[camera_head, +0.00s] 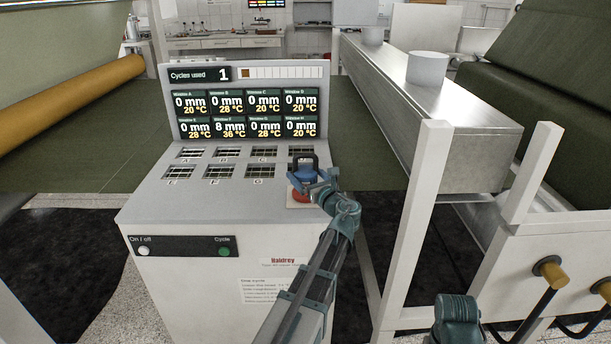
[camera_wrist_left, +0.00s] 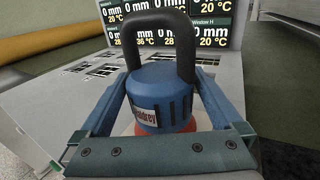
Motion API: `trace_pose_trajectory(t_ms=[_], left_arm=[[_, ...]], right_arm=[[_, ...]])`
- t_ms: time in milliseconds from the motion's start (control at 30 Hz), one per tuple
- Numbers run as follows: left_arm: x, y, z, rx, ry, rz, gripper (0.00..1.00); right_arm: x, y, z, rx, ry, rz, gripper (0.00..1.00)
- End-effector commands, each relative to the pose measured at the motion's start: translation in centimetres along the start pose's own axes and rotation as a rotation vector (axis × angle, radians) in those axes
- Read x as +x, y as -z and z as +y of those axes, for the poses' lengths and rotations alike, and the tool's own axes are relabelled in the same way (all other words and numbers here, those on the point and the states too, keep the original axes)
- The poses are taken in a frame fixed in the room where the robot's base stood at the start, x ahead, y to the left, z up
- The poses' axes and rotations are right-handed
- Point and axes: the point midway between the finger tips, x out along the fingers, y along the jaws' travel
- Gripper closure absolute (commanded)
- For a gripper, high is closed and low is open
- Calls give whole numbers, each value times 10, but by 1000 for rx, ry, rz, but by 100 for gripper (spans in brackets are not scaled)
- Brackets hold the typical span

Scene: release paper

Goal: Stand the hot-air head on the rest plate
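The hot-air head (camera_head: 306,173) has a blue body, a black loop handle on top and a red base. It stands upright at the right of the console's top, over a small pale plate (camera_head: 291,203) that looks like the rest plate. In the left wrist view the head (camera_wrist_left: 160,92) is between the two blue fingers of my left gripper (camera_wrist_left: 158,80). The fingers are spread wide beside its body, with a thin gap at the left; contact at the right is unclear. In the head view my left gripper (camera_head: 313,184) is at the head. My right gripper does not show.
The console (camera_head: 180,210) has lettered grilles and a display (camera_head: 247,100) reading one cycle used, with window F at 8 mm and 36 °C. Its on/off button (camera_head: 144,251) and green cycle button (camera_head: 224,252) are in front. A metal beam (camera_head: 440,110) and white frame (camera_head: 420,210) stand right.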

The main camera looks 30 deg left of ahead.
Motion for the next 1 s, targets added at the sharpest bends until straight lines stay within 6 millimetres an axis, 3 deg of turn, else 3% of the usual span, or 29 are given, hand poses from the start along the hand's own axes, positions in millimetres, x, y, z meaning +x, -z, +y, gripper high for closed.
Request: trace_pose_trajectory(t_ms=[167,633,800,1000], left_arm=[[-10,-2,0,0,3,0,0],[-100,-2,1,0,3,0,0],[-116,-2,0,0,1,0,0],[-120,-2,0,0,0,0,0]], right_arm=[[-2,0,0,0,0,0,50],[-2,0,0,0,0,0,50],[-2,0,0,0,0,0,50],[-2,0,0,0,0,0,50]])
